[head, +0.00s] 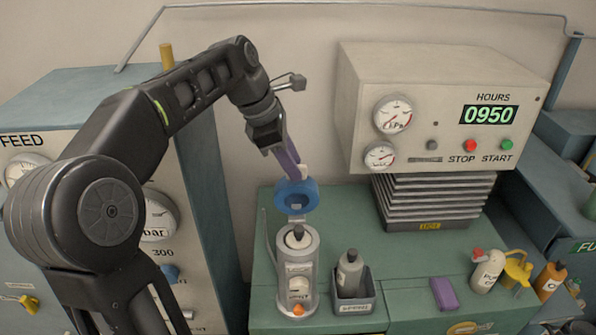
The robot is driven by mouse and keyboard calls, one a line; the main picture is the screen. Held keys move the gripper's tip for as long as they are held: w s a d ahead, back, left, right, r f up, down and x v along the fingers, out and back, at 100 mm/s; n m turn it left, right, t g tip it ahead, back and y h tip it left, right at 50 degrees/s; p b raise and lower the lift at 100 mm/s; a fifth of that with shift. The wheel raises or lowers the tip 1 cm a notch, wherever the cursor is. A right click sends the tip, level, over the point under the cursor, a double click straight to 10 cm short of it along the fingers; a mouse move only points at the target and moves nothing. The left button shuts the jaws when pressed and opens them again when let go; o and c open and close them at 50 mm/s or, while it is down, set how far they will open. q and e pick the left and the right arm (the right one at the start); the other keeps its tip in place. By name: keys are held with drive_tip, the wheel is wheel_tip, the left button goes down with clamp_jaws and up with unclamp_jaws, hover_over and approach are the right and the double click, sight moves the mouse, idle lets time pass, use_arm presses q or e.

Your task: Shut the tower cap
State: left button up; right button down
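The tower (311,268) is a clear-walled cylinder on the green bench, with a grey, dark-topped cartridge (298,238) standing inside it. Its blue cap (283,199) is a round ring, swung open and tilted up at the back of the tower's mouth. My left gripper (298,168) comes down from above, with its long purple fingers right behind or at the cap's top edge. I cannot tell whether they touch the cap, or whether the fingers are apart. My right gripper is not in view.
A grey bottle (349,270) stands in a dark holder (353,305) right of the tower. The compressor box (440,65) with gauges and bellows (430,205) is behind right.

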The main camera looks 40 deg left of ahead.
use_arm(q)
drive_tip(key=shift+w+f, duration=0.15)
drive_tip(key=shift+f, duration=0.6)
drive_tip(key=shift+w+d+f+b, duration=0.25)
drive_tip(key=shift+w+d+b, duration=0.05)
drive_tip(key=shift+w, duration=0.2)
drive_tip(key=shift+s+a+r, duration=0.1)
drive_tip(key=shift+s+r, duration=0.05)
drive_tip(key=shift+s, duration=0.05)
drive_tip(key=shift+c, duration=0.4)
clamp_jaws()
